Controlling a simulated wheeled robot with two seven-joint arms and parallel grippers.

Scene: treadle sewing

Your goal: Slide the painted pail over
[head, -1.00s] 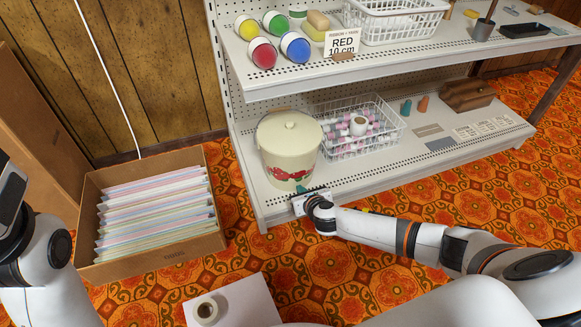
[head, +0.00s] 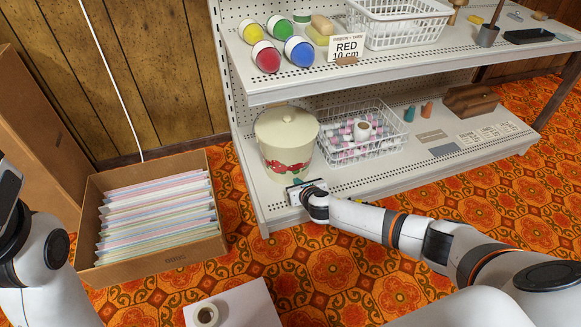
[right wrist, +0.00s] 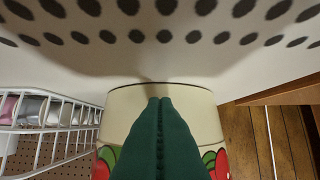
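The painted pail (head: 286,138) is cream with a lid and red flowers, and stands upright on the lower shelf (head: 345,187). My right gripper (head: 298,184) is low in front of it, at the shelf's front edge. In the right wrist view its green fingers (right wrist: 160,140) are pressed together with nothing between them, pointing at the pail (right wrist: 125,105). The fingers hide part of the pail, and I cannot tell whether they touch it. Only links of my left arm show at the left edge; its gripper is out of view.
A white wire basket of spools (head: 362,130) stands close on the pail's right. An open box of files (head: 150,255) sits on the floor at left. Bare shelf lies in front of the basket.

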